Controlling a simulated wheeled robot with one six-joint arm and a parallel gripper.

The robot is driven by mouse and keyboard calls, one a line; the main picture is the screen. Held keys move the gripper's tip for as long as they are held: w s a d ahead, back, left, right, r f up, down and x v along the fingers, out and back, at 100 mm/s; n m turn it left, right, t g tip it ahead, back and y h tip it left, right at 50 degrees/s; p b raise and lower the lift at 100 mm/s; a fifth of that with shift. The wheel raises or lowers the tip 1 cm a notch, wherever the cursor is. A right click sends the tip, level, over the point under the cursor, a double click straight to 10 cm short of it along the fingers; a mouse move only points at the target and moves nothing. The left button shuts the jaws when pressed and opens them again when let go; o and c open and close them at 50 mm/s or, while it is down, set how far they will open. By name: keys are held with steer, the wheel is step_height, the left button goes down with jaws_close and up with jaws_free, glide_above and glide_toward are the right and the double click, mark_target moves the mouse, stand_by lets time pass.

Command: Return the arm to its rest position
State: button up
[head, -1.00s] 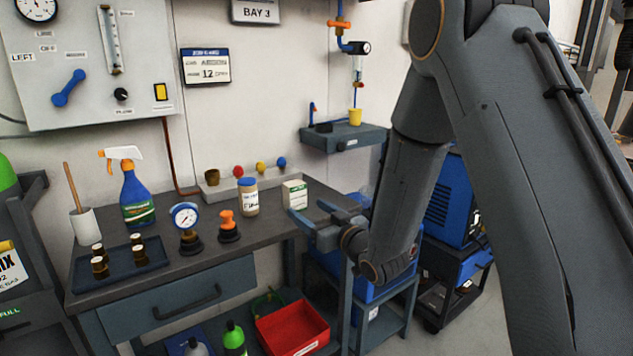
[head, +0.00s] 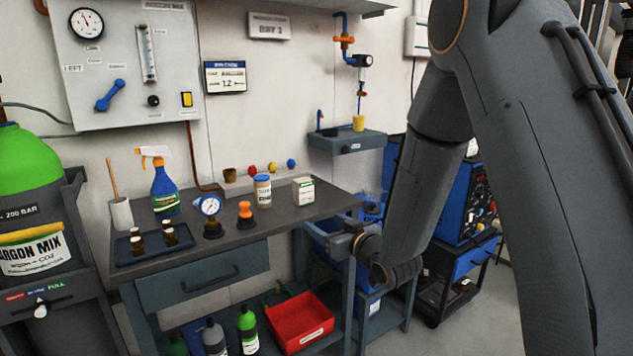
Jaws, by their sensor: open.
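My arm fills the right side of the head view, its upper links large and close. The forearm hangs down to my gripper (head: 338,233), which is small and seen at an angle at the right front end of the workbench (head: 265,226). The jaws are open and nothing shows between them. They appear apart from the white and green box (head: 303,190) on the bench top. Part of the gripper is hidden by my own wrist.
The bench carries a spray bottle (head: 165,190), a gauge (head: 210,210), a labelled jar (head: 262,190) and a dark tray (head: 150,248). A red bin (head: 300,325) sits on its lower shelf. A green gas cylinder (head: 30,170) stands left. A blue machine (head: 457,200) stands behind my arm.

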steer(key=s+d+f+m+g+h+p, duration=0.35)
steer(key=s+d+g+h, duration=0.35)
steer(key=s+d, duration=0.7)
steer(key=s+d+r+m+g+h+p, duration=0.1)
steer(key=s+g, duration=0.6)
steer(key=s, duration=1.4)
steer(key=shift+s+d+r+m, duration=0.15)
steer(key=shift+d+r+m, duration=0.45)
steer(key=shift+d+m, duration=0.25)
